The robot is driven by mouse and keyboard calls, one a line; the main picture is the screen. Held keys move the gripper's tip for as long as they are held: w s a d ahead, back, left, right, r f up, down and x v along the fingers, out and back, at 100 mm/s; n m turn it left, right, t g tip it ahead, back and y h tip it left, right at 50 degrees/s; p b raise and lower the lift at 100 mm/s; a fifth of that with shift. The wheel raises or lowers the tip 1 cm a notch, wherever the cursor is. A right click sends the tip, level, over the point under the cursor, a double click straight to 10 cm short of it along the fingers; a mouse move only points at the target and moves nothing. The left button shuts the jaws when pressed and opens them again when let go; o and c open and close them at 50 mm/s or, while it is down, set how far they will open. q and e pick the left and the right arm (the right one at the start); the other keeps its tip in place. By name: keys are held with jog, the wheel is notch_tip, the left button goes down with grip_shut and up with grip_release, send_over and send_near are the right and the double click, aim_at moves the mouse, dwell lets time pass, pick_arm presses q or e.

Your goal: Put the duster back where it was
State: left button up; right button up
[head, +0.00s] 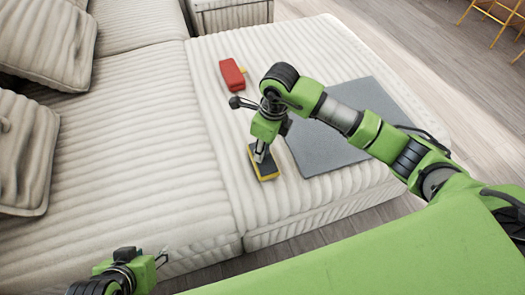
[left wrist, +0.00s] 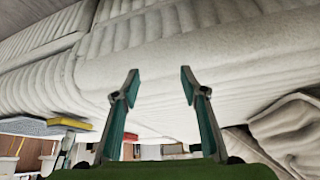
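A dark block with yellow edges, apparently the duster (head: 267,171), lies at a slant on the cream ribbed sofa seat, left of a grey mat. It also shows at the left of the left wrist view (left wrist: 70,123), which looks upside down. My right gripper (head: 260,157) is right over the duster, its fingers pointing down at its upper part. Whether they grip it is too small to tell. My left gripper (head: 163,257) is at the lower left, away from the duster. In the left wrist view its fingers (left wrist: 160,75) are spread with nothing between them.
A flat grey mat (head: 338,145) lies on the seat, partly behind my right arm. Cushions (head: 42,42) rest at the left. The seat's left part is clear. Yellow-legged furniture (head: 490,12) stands far right.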

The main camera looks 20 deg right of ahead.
pick_arm(q)
jog(key=shift+w+d+r+t, duration=0.2)
jog(key=shift+w+t, duration=0.1)
jog(key=shift+w, duration=0.25)
pick_arm(e)
jog(key=shift+f, duration=0.3)
pick_arm(q)
jog(key=shift+w+r, duration=0.1)
jog(key=shift+w, duration=0.1)
pick_arm(e)
jog(key=shift+f, duration=0.1)
pick_arm(q)
jog(key=shift+w, duration=0.1)
jog(key=shift+w+d+r, duration=0.1)
jog(key=shift+r, duration=0.05)
pick_arm(e)
jog(key=o, duration=1.1)
jog(key=shift+c, duration=0.2)
